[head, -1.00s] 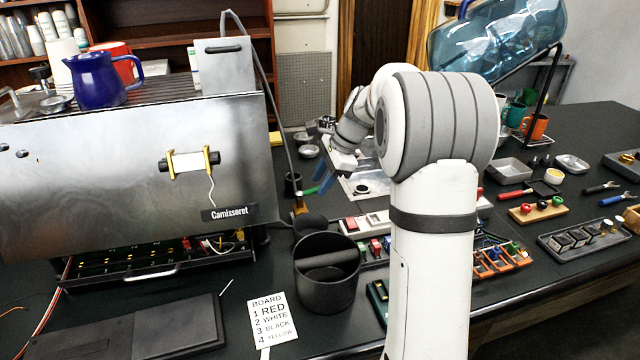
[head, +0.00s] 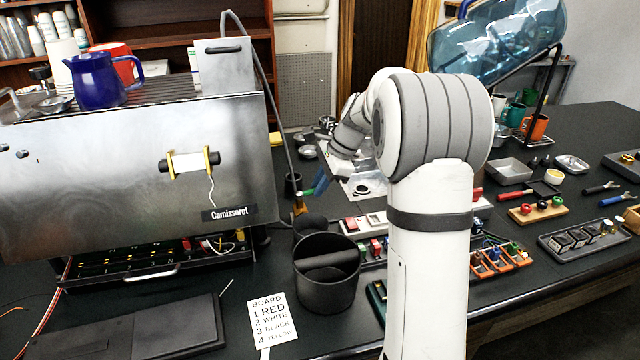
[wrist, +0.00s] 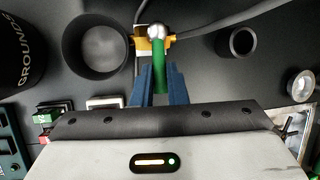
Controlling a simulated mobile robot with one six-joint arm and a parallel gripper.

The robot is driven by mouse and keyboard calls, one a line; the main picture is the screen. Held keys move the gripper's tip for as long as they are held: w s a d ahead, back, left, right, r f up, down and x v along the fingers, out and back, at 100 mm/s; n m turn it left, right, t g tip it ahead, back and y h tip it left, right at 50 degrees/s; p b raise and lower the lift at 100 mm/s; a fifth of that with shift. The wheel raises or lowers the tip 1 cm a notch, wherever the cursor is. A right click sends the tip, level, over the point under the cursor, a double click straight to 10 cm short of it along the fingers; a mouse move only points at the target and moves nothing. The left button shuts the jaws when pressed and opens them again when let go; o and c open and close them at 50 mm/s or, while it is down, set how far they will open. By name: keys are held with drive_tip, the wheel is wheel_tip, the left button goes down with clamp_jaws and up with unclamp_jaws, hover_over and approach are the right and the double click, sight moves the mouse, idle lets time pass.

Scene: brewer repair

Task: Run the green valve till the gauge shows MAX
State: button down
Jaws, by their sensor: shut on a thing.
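The green valve handle (wrist: 159,78) is a short green bar on a silver ball joint with a brass-coloured body (wrist: 150,45). In the head view the green handle (head: 308,192) shows small beside the brewer's right end, at the foot of a grey hose. My gripper's blue fingers (wrist: 159,86) stand on both sides of the handle and are shut on it. In the head view the gripper (head: 320,183) reaches down to the handle from the right. I cannot make out a gauge or its reading in either view.
The steel brewer (head: 120,170) stands at the left. A black knock box (head: 327,285) and a small round dark cup (wrist: 103,50) stand close to the valve. Trays of small parts (head: 500,258) lie right of my arm. The grey hose (head: 270,95) rises behind the valve.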

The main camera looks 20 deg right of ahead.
drive_tip(key=shift+w+p, duration=0.1)
drive_tip(key=shift+p, duration=0.2)
drive_tip(key=shift+w+a+n+g+h+p, duration=0.2)
drive_tip(key=shift+w+a+n+g+p, duration=0.55)
drive_tip(key=shift+n+p, duration=1.3)
drive_tip(key=shift+w+a+n+g+h+p, duration=0.25)
drive_tip(key=shift+w+n+g+p, duration=0.9)
drive_tip(key=shift+n, duration=1.55)
drive_tip(key=shift+w+a+n+g+h+p, duration=0.15)
drive_tip(key=shift+w+a+n+g+p, duration=0.65)
drive_tip(key=shift+n+p, duration=1.45)
drive_tip(key=shift+s+d, duration=0.2)
drive_tip(key=shift+s, duration=0.05)
drive_tip(key=c, duration=1.5)
unclamp_jaws()
drive_tip(key=shift+o, duration=0.2)
